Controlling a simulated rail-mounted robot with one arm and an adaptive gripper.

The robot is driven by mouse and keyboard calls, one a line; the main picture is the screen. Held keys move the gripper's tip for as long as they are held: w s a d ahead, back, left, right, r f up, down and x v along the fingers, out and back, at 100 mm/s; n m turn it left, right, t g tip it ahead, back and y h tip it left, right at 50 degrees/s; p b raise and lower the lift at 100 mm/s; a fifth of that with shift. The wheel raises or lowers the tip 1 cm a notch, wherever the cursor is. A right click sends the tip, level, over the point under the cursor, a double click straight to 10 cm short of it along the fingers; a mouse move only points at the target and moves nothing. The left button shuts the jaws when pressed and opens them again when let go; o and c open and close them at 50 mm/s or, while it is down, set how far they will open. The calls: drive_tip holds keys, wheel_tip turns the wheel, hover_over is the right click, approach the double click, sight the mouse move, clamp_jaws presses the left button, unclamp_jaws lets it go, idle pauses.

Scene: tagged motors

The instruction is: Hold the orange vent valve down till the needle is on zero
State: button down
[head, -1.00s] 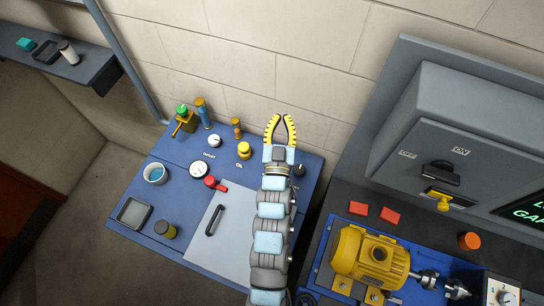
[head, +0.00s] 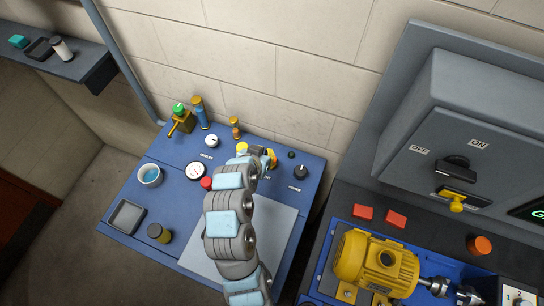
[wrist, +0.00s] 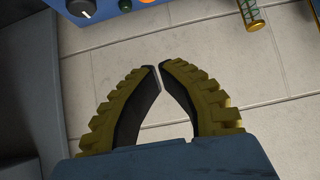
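A small orange-topped fitting (head: 235,127), which looks like the vent valve, stands near the back edge of the blue bench (head: 150,205) in the head view. An orange round part (wrist: 146,2) is cut off at the top edge of the wrist view; I cannot tell if it is the same thing.
A yellow knob (head: 242,148) is close left of my gripper. The wall (head: 285,70) is behind; a grey cabinet (head: 440,130) is right.

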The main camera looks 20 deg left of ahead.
drive_tip(key=shift+s+d+f+g, duration=0.1)
drive_tip(key=shift+s+f+g, duration=0.25)
drive_tip(key=shift+s, duration=0.2)
drive_tip(key=p+x, duration=0.2)
drive_tip(key=x, duration=0.7)
drive_tip(key=shift+w+d+f+p, duration=0.1)
drive_tip(key=shift+w+f+p, duration=0.05)
drive_tip(key=shift+w+p, duration=0.2)
drive_tip(key=shift+w+f, duration=0.1)
drive_tip(key=shift+f, duration=0.25)
drive_tip(key=shift+f+p, duration=0.65)
drive_tip(key=shift+f, duration=1.15)
drive_tip(key=shift+f, duration=0.15)
